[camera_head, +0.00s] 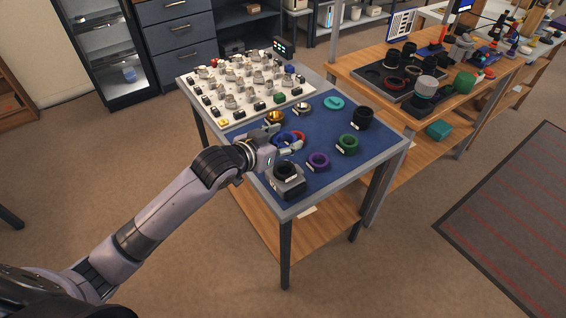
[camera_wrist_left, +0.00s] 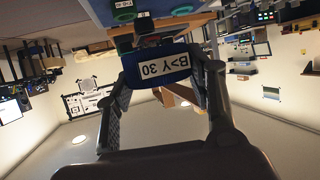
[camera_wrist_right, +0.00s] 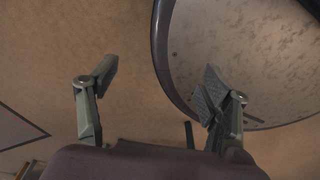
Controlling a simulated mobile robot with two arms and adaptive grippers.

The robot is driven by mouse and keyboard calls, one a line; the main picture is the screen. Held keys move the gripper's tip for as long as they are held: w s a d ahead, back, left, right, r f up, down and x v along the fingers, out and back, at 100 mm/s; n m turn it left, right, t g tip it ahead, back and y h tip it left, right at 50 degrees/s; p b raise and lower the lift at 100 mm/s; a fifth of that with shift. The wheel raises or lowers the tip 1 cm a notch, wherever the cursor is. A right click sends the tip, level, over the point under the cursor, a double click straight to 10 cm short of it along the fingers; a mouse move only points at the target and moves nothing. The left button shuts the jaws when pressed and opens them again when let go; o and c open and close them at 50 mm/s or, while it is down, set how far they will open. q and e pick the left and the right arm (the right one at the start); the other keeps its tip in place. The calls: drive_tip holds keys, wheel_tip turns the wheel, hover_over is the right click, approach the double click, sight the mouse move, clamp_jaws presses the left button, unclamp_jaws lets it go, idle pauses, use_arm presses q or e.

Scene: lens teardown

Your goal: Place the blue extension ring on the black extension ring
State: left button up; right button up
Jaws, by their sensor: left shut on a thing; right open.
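My left gripper (camera_head: 286,139) is over the blue mat and shut on the blue extension ring (camera_head: 283,136). The left wrist view shows the ring (camera_wrist_left: 155,66) between the fingers, with a white label reading "B>Y 30". A black ring (camera_head: 286,168) sits on a grey block in the mat's near corner, below the gripper in the head view. A taller black ring (camera_head: 363,118) with a label stands at the mat's right side. I cannot tell which is the black extension ring. My right gripper (camera_wrist_right: 155,95) is open and empty in its wrist view.
The blue mat (camera_head: 325,130) also holds a purple ring (camera_head: 318,161), a green ring (camera_head: 347,144), a turquoise ring (camera_head: 334,103), a red ring (camera_head: 301,137) and brass-coloured rings. A white board (camera_head: 205,81) with many small parts adjoins it. A wooden workbench (camera_head: 352,74) stands behind.

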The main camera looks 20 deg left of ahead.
sight(283, 171)
use_arm(q)
wheel_tip(283, 171, down, 8)
drive_tip(key=shift+f, duration=0.1)
idle(0.4)
drive_tip(key=shift+f, duration=0.1)
drive_tip(key=o, duration=1.2)
drive_tip(key=shift+r, duration=0.2)
drive_tip(key=shift+b+v, duration=0.3)
drive_tip(key=shift+v, duration=5.7)
